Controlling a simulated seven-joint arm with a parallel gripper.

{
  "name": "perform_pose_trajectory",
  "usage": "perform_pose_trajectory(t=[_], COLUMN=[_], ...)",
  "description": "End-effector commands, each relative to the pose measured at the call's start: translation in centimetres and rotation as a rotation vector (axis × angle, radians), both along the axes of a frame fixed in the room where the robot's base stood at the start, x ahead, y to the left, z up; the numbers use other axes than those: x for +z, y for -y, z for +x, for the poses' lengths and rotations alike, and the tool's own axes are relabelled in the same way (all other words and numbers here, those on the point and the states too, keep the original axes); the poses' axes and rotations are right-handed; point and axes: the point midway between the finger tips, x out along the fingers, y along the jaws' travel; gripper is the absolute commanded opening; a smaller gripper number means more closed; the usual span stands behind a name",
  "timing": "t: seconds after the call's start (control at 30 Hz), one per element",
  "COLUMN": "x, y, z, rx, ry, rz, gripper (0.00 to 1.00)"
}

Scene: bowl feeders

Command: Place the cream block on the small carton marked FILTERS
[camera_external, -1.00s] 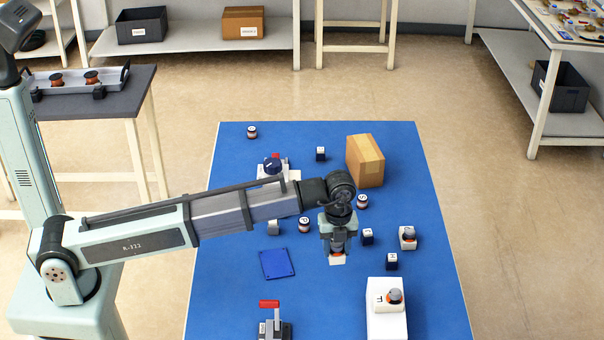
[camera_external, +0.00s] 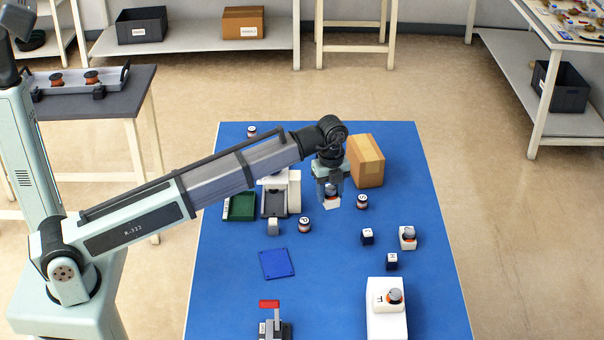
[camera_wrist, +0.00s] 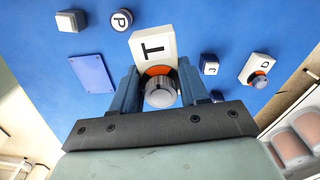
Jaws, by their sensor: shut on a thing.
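My gripper (camera_external: 331,188) is shut on the knob of a cream-white block (camera_external: 332,203) and holds it above the blue mat. In the wrist view my gripper's (camera_wrist: 158,80) blue fingers stand either side of the grey and orange knob; the block (camera_wrist: 153,46) shows a black letter T. A small brown carton (camera_external: 367,162) stands on the mat just right of and behind my gripper. No FILTERS marking is readable on it from here. Whether the held block is above the mat only slightly or well clear, I cannot tell.
Another knobbed block sits on a white stand (camera_external: 388,323) at the front; a similar one (camera_external: 408,240) is at right. Dark cubes (camera_external: 367,236) and small round pieces (camera_external: 362,202) are scattered about. A green tray (camera_external: 239,207), blue plate (camera_external: 277,264) and red-handled clamp (camera_external: 270,328) lie left.

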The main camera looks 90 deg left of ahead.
Motion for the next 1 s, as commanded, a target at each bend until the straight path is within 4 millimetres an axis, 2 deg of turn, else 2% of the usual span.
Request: perform_pose_trajectory(t=[0.03, 0.1, 0.37, 0.5, 0.6, 0.8, 0.9, 1.0], x=[0.7, 1.4, 4.4, 6.3, 7.4, 8.9, 9.1, 9.1], y=[-2.7, -5.7, -16.6, -21.9, -24.5, -27.1, -27.6, -27.4], z=[0.9, 1.6, 4.4, 6.6, 8.7, 12.7, 13.4, 13.2], rx=[0.028, 0.060, 0.148, 0.142, 0.103, -0.035, -0.125, -0.201], ry=[0.001, 0.001, 0.001, 0.001, 0.000, 0.000, 0.000, 0.000], rz=[0.000, 0.000, 0.000, 0.000, 0.000, 0.000, 0.000, 0.000], gripper=[0.07, 0.07, 0.07, 0.07, 0.07, 0.07, 0.07, 0.07])
